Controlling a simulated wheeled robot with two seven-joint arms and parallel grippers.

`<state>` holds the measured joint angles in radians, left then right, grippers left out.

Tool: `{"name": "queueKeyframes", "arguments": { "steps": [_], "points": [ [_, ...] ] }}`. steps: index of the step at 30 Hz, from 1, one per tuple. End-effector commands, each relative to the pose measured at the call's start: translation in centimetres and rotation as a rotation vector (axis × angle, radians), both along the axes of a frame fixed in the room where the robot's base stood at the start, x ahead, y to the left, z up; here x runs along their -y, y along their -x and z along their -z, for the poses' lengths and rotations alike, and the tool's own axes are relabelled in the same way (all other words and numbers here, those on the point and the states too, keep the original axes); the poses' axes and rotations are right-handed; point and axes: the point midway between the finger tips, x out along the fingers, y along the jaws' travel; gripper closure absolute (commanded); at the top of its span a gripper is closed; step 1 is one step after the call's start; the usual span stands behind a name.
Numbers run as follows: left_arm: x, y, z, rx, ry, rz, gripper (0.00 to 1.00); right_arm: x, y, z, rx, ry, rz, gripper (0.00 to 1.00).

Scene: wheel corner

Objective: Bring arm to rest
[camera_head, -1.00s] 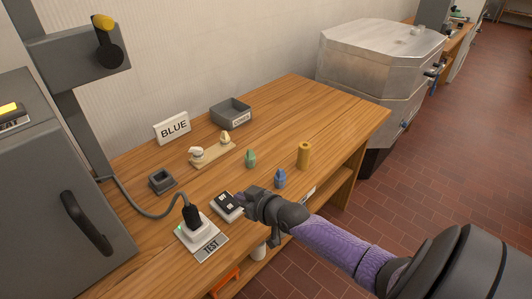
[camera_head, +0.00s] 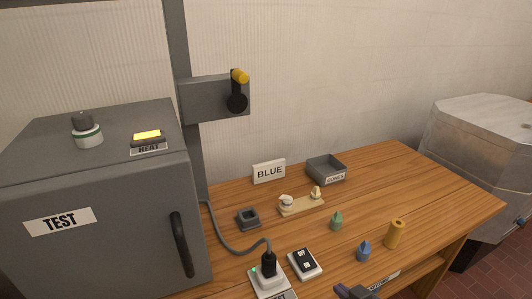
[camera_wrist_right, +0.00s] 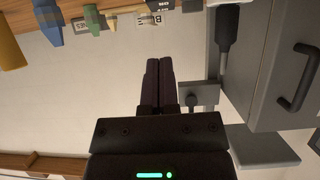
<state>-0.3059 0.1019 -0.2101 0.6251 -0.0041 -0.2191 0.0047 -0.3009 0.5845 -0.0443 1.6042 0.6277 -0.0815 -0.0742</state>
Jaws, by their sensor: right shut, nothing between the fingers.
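My right gripper (camera_head: 352,292) shows at the bottom edge of the head view, low in front of the bench. Most of its arm is cut off by the frame. In the right wrist view its two dark fingers (camera_wrist_right: 159,82) are together with nothing between them. It is apart from the black-and-white switch box (camera_head: 304,263), which sits up and left of it on the bench. My left gripper is not in view.
The wooden bench (camera_head: 440,190) holds a blue cone (camera_head: 364,251), a green cone (camera_head: 337,220), a yellow cylinder (camera_head: 395,233), a grey tray (camera_head: 326,168) and a plug in a socket (camera_head: 268,268). A grey oven (camera_head: 110,235) stands left; a metal cabinet (camera_head: 480,140) stands right.

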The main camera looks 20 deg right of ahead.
Motion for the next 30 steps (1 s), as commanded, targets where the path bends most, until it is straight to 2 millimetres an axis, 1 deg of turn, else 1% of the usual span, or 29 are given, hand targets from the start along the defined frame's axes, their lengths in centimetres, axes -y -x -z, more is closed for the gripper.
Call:
{"name": "queueKeyframes", "arguments": {
  "steps": [2,3,5,6,8,9,11,12,15,17,19,30],
  "points": [
    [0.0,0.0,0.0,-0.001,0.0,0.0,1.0,0.2,2.1,4.0,-0.105,0.017,0.031,1.0],
    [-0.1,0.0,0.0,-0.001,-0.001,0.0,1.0,0.2,3.9,7.0,-0.19,0.033,0.049,1.0],
    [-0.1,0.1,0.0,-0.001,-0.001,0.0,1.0,-0.5,7.8,12.0,-0.342,0.06,0.065,1.0],
    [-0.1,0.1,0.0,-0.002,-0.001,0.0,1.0,-1.3,10.9,15.1,-0.45,0.079,0.065,1.0],
    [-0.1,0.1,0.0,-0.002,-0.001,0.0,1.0,-2.9,15.6,18.9,-0.605,0.103,0.048,1.0],
    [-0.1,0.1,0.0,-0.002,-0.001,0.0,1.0,-4.2,18.8,20.9,-0.702,0.117,0.028,1.0],
    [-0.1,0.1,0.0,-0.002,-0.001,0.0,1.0,-6.1,23.2,23.1,-0.828,0.135,-0.008,1.0],
    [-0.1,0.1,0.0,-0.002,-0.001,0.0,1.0,-7.3,25.7,24.0,-0.9,0.146,-0.037,1.0],
    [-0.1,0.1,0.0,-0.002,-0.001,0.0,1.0,-9.5,30.5,25.2,-1.027,0.164,-0.094,1.0],
    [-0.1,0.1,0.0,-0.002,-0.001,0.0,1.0,-10.2,32.1,25.5,-1.07,0.171,-0.118,1.0],
    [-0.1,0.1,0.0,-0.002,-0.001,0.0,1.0,-10.6,32.9,25.6,-1.092,0.177,-0.132,1.0],
    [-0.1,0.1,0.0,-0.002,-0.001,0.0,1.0,-10.6,33.0,25.6,-1.094,0.178,-0.134,1.0]
  ]
}}
